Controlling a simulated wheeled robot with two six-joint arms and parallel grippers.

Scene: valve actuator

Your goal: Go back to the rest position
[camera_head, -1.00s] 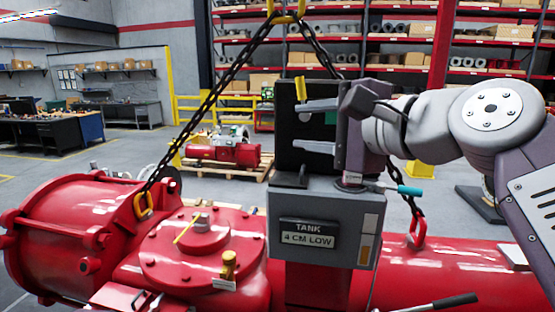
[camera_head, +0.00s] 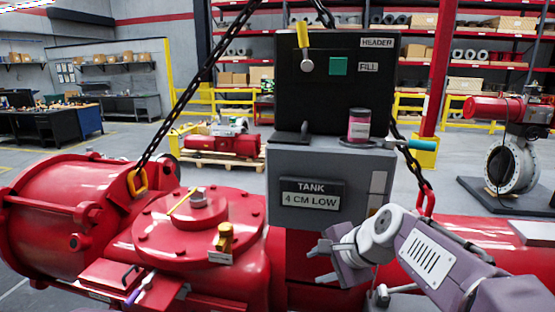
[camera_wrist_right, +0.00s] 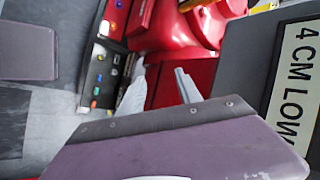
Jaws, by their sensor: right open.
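My right gripper (camera_head: 318,264) is open and empty in the head view, low in front of the grey cabinet (camera_head: 285,160). Its two pale fingers also show apart in the right wrist view (camera_wrist_right: 158,92), with nothing between them. The cabinet's sign (camera_head: 310,200) reads "TANK 4 CM LOW"; part of it shows at the right of the wrist view. The black panel (camera_head: 345,95) above carries a yellow-handled lever (camera_head: 304,45) and a green square (camera_head: 338,66). My left gripper is not in view.
A pink jar (camera_head: 359,128) and a teal-handled tool (camera_head: 415,145) sit on the cabinet top. The red actuator (camera_head: 70,225) fills the lower left, with a brass fitting (camera_head: 225,238) on its housing. Chains (camera_head: 195,90) slope down beside the panel.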

